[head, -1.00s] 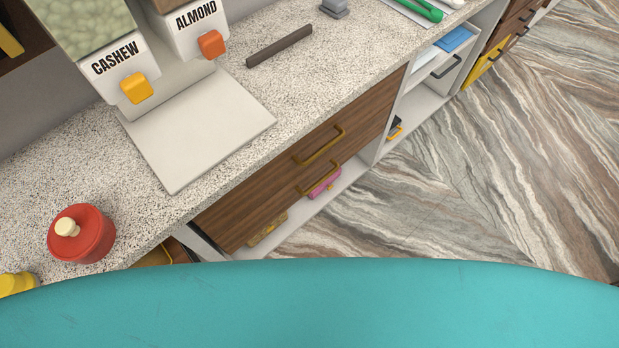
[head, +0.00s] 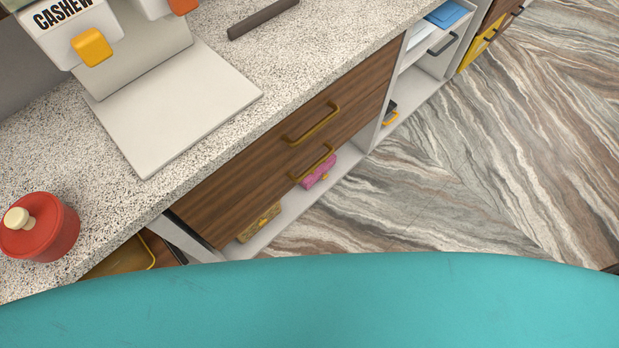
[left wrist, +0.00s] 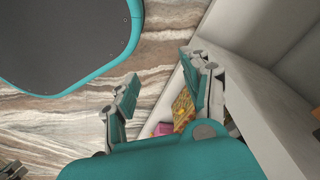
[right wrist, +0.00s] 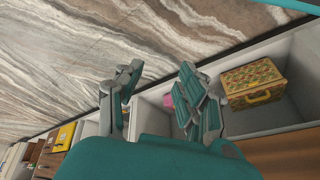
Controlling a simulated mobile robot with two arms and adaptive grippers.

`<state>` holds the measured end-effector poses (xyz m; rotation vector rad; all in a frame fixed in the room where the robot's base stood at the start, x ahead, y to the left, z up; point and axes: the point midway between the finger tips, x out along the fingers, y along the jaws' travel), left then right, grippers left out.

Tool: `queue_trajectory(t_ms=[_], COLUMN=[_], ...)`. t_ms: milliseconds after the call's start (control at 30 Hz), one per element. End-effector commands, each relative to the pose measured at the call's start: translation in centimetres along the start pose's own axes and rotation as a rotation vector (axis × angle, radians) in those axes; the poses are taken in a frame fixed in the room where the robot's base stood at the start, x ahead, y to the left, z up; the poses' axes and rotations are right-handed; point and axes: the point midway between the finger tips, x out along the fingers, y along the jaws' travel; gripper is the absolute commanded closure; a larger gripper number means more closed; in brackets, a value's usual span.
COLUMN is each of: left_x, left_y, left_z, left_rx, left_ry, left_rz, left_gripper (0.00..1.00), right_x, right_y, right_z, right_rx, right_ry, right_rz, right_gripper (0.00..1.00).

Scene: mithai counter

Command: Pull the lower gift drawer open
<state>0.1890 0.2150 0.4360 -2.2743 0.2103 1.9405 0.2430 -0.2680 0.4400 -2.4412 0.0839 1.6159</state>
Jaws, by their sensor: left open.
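In the head view the wooden lower gift drawer (head: 262,196) sits under the counter, below the matching upper drawer (head: 268,150). Its brass handle (head: 313,164) hangs under the upper brass handle (head: 314,123). Both drawers look closed. Neither gripper shows in the head view. My left gripper (left wrist: 160,72) is open and empty in the left wrist view, with floor and the low shelf beyond it. My right gripper (right wrist: 160,72) has its fingers apart and nothing between them. A wooden front (right wrist: 292,152) is at the lower right of that view; no handle shows.
A patterned yellow box (right wrist: 252,85) and a pink item (head: 318,172) lie on the open shelf (head: 345,165) below the drawers. The marbled floor (head: 480,170) in front is clear.

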Motion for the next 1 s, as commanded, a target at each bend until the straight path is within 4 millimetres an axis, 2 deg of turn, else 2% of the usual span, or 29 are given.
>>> queue_trajectory(t_ms=[33,167,300,433,533,700,867,1000], left_x=[2.3,2.3,1.2,-0.7,-2.5,-5.6,-7.5,-8.3], left_y=[0.0,-0.1,-0.3,-0.5,-0.6,-0.7,-0.8,-0.8], left_z=[-1.5,-5.3,-8.5,-10.2,-10.8,-10.5,-10.0,-9.8], left_rx=[-0.002,-0.009,-0.015,-0.020,-0.023,-0.027,-0.028,-0.029], left_ry=[0.020,0.052,0.088,0.121,0.144,0.172,0.184,0.177], left_rz=[-0.001,-0.004,-0.008,-0.011,-0.015,-0.020,-0.022,-0.022], left_gripper=[0.52,0.52,0.52,0.52,0.52,0.52,0.52,0.52], right_x=[2.8,4.2,4.0,2.4,0.4,-3.5,-5.9,-6.3], right_y=[0.1,-1.5,-4.4,-7.8,-10.7,-14.8,-16.6,-17.5], right_z=[-1.9,-8.0,-13.5,-17.1,-18.9,-19.9,-20.0,-20.6], right_rx=[0.062,0.238,0.403,0.534,0.617,0.707,0.743,0.752], right_ry=[0.057,0.177,0.267,0.302,0.292,0.232,0.185,0.178], right_rz=[-0.035,-0.161,-0.341,-0.540,-0.700,-0.917,-1.014,-1.033], right_gripper=[0.62,0.62,0.62,0.62,0.62,0.62,0.62,0.62])
